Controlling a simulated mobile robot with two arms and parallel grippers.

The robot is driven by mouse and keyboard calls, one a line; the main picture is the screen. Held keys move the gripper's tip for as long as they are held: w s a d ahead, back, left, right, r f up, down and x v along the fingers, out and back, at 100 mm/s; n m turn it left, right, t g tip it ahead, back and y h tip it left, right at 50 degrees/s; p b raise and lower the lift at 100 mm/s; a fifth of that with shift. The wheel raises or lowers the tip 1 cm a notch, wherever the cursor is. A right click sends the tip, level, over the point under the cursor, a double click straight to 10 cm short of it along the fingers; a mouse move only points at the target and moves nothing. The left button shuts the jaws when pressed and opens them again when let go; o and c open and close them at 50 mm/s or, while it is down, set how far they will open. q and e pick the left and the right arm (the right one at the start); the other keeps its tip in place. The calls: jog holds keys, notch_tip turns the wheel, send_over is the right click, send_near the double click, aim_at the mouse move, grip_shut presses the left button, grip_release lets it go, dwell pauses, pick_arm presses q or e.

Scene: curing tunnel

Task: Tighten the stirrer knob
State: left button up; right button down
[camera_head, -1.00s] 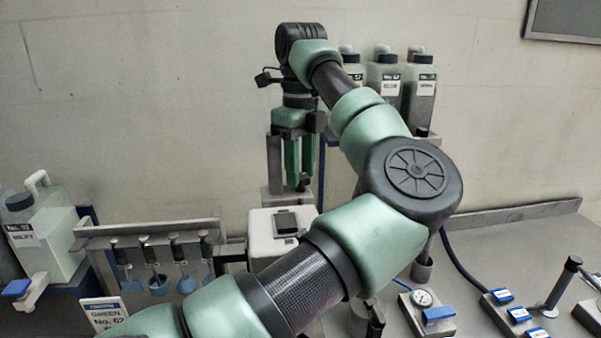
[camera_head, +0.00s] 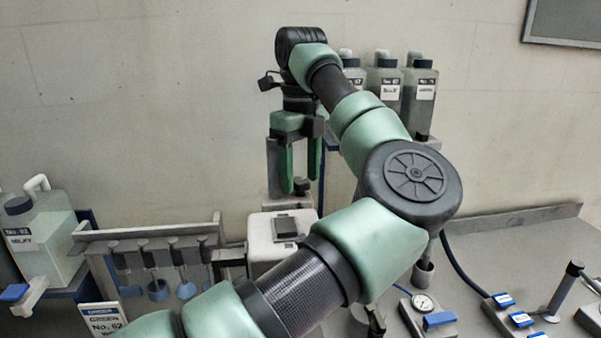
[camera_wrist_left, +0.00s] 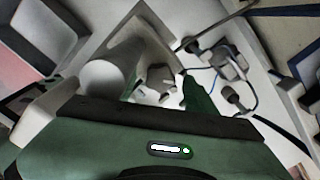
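My left gripper (camera_head: 300,180) points down at the back of the bench, in front of a grey upright post (camera_head: 273,168). Its two green fingers are apart with a gap between them. A small dark knob-like part (camera_head: 302,186) shows low by the fingertips; I take it for the stirrer knob. In the left wrist view, a grey knob-like part (camera_wrist_left: 157,84) lies between the fingers, beside a pale cylinder (camera_wrist_left: 112,76). Whether a finger touches it cannot be told. My right gripper is not in view.
A white box with a dark display (camera_head: 285,226) stands in front of the post. A rack (camera_head: 150,232) with several hanging paddles is to the left. Bottles (camera_head: 384,85) stand behind my arm. A gauge (camera_head: 423,302) and blue-labelled blocks (camera_head: 520,314) lie at the right.

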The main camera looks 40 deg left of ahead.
aim_at(301, 180)
pick_arm(q)
notch_tip(301, 180, up, 8)
jog(key=shift+f, duration=0.1)
dwell(0.4)
jog(key=shift+f, duration=0.1)
